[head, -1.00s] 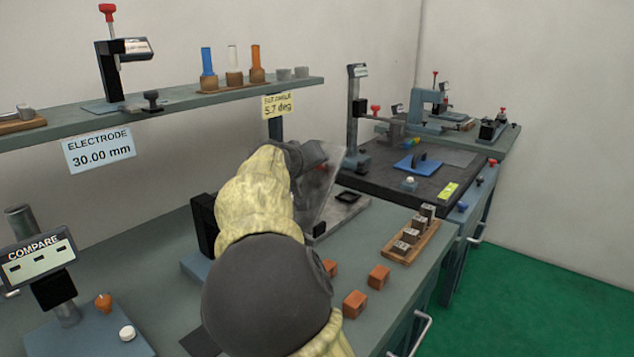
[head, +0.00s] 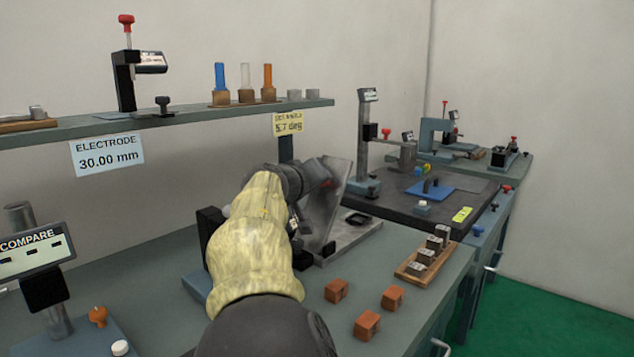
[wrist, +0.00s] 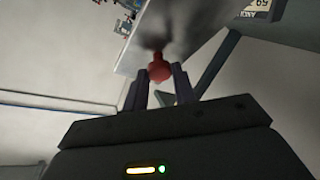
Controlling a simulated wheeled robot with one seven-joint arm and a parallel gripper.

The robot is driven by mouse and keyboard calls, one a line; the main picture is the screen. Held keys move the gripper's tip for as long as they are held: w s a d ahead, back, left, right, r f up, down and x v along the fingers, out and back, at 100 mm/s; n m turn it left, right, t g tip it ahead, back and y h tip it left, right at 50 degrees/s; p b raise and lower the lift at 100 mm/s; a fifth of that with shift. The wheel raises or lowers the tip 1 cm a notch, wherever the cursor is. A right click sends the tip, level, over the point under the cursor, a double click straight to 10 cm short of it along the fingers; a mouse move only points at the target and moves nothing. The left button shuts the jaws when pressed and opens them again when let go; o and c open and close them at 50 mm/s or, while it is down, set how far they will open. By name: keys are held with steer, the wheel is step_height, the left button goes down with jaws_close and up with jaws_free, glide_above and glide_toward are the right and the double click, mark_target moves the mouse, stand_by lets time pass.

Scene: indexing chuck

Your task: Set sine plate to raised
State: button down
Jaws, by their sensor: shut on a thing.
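The sine plate (head: 322,208) is a grey metal plate that stands steeply tilted above its flat grey base (head: 352,238) on the bench. In the wrist view its plate (wrist: 190,30) fills the upper middle, with a red knob (wrist: 159,68) at its edge. My gripper (wrist: 158,92) is shut on the red knob, one dark finger on each side. In the head view my gripper (head: 325,182) is at the plate's upper left, and my arm hides part of the plate and its hinge.
Three orange blocks (head: 367,324) and a wooden rack (head: 425,260) of small metal blocks sit right of my arm. A shelf (head: 190,120) runs above, with a yellow angle label (head: 288,123). A compare gauge (head: 35,255) stands at the left.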

steer(key=c, duration=1.1)
jaws_free()
steer(key=shift+f, duration=0.3)
steer(key=shift+c, duration=0.2)
steer(key=shift+r, duration=0.1)
steer(key=shift+s+r, duration=0.1)
steer(key=v, duration=1.7)
steer(key=shift+b, duration=0.45)
steer(key=shift+s+a, duration=0.1)
